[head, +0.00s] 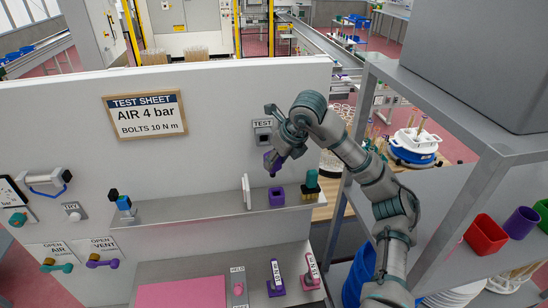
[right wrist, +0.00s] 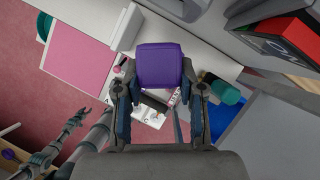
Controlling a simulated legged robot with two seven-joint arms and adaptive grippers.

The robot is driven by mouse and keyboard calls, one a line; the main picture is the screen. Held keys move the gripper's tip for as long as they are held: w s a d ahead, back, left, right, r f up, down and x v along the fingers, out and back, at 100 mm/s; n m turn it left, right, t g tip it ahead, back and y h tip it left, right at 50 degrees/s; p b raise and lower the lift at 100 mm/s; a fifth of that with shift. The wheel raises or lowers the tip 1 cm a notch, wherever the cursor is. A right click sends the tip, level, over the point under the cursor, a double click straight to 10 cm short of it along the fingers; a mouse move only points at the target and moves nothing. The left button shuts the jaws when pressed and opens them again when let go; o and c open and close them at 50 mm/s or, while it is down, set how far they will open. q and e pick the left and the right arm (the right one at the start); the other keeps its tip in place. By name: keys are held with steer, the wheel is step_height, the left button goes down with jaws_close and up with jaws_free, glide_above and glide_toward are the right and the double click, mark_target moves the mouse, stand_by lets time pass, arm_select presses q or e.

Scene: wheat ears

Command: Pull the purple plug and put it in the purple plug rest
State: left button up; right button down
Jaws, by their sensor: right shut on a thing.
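The purple plug (head: 271,162) is between the fingers of my right gripper (head: 277,152), which is shut on it. It hangs in the air in front of the wall panel, below the grey TEST socket (head: 264,138) and apart from it. In the right wrist view the plug (right wrist: 163,66) fills the space between the fingertips. The purple plug rest (head: 277,196) is a block with a dark opening on the shelf, a little below the plug. My left gripper shows only at the lower left of the right wrist view (right wrist: 76,120), small; its opening is unclear.
A teal plug (head: 311,180) stands in a dark rest right of the purple rest. A white upright plate (head: 246,192) stands to its left on the grey shelf (head: 190,206). Purple and pink handles (head: 276,280) sit below. A metal rack (head: 460,120) stands at the right.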

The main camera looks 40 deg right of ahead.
mark_target(278, 170)
steer(key=f+b, duration=0.2)
steer(key=f, duration=0.1)
steer(key=f+b, duration=0.1)
steer(key=f, duration=0.1)
steer(key=shift+d, duration=0.3)
steer(key=shift+f+b, duration=0.3)
steer(key=shift+b, duration=0.05)
steer(key=shift+d+f, duration=0.15)
steer(key=shift+f, duration=0.05)
steer(key=shift+d+f, duration=0.1)
steer(key=shift+d, duration=0.6)
steer(key=shift+a, duration=0.4)
steer(key=shift+s+a, duration=0.1)
steer(key=shift+a, duration=0.45)
steer(key=shift+d, duration=0.55)
arm_select(q)
steer(key=d+f, duration=0.2)
steer(key=f, duration=0.1)
